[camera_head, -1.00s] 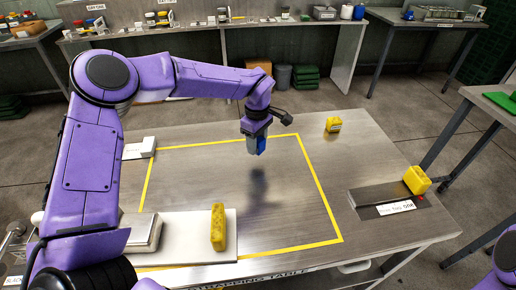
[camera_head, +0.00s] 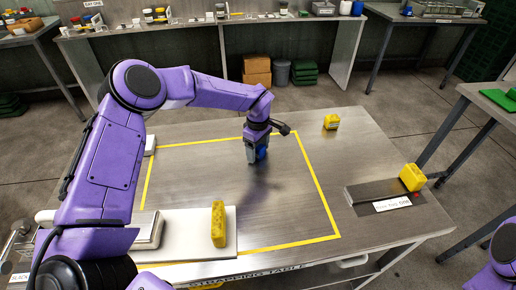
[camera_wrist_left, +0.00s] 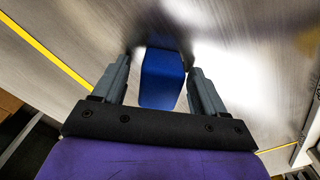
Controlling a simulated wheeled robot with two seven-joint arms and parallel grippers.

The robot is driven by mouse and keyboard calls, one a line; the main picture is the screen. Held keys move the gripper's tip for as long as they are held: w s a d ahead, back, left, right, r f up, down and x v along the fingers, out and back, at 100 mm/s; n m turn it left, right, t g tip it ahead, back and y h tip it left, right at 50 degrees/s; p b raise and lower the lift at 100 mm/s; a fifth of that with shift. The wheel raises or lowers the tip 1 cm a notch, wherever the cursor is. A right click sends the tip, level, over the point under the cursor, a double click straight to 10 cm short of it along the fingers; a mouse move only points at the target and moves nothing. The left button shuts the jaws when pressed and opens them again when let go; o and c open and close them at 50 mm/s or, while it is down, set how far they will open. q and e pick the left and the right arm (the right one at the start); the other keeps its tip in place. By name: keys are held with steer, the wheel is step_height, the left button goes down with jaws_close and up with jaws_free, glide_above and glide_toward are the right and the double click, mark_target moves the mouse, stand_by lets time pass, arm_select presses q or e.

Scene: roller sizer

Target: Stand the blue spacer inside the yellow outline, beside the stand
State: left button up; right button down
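The blue spacer (camera_head: 262,154) is upright at the tabletop inside the yellow outline (camera_head: 318,185), in the outline's upper right part. It also shows in the left wrist view (camera_wrist_left: 162,80), between the two grey fingers. My left gripper (camera_head: 257,150) is around it from above. A narrow gap shows on both sides of the spacer, so the fingers look open. The fingers partly hide the spacer in the head view. Which object is the stand, I cannot tell. My right gripper is not in view.
A yellow block (camera_head: 218,224) stands on a white board (camera_head: 190,247) at the near left. A small yellow object (camera_head: 331,122) lies beyond the outline. A dark low fixture (camera_head: 368,195) with another yellow block (camera_head: 412,177) is at the right. The outline's middle is clear.

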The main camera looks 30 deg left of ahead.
arm_select(q)
steer(key=shift+r, duration=0.2)
step_height(320, 180, up, 12)
steer(key=b, duration=0.1)
steer(key=shift+b, duration=0.35)
